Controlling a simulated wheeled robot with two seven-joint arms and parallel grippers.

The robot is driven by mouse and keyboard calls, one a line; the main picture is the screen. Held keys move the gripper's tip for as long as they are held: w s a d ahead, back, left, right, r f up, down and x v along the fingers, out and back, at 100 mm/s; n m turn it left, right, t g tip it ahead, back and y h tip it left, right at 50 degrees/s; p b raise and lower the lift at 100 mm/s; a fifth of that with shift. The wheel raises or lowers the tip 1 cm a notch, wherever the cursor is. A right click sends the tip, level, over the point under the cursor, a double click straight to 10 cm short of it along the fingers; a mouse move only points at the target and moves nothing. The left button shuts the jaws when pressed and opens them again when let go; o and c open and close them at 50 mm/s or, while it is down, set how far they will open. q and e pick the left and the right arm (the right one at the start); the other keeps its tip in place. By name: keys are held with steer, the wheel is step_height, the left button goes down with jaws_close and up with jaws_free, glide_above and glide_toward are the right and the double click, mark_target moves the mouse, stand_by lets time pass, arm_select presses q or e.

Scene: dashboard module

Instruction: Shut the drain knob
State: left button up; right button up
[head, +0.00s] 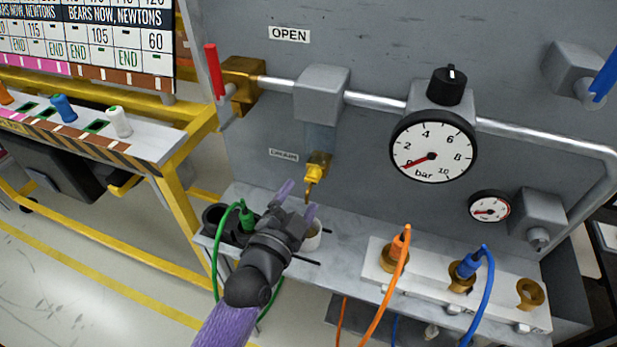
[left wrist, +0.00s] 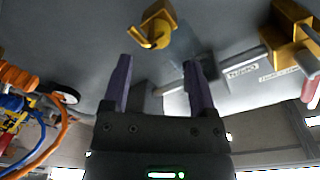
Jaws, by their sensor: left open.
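The drain knob (head: 317,172) is a small yellow fitting with a thin spout pointing down. It hangs under the clear bowl (head: 320,138) of the grey filter block (head: 322,92) on the panel pipe. In the left wrist view the yellow knob (left wrist: 156,27) is at the top, beyond the fingertips. My left gripper (head: 298,200) has its purple fingers apart and nothing between them. It is just below and left of the knob, apart from it as far as I can tell. My right gripper is not in view.
A pale cup (head: 312,238) stands on the grey shelf, partly behind my left gripper. A green plug (head: 247,218) with its hose is to its left. A yellow valve (head: 240,85) with a red lever is upper left. Orange (head: 398,247) and blue (head: 468,265) plugs stand right.

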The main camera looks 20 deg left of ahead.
mark_target(311, 180)
arm_select(q)
steer(key=w, duration=0.2)
steer(key=w+b, duration=0.1)
steer(key=w, duration=0.2)
steer(key=shift+w+d+f, duration=0.1)
steer(key=shift+d, duration=0.1)
jaws_close()
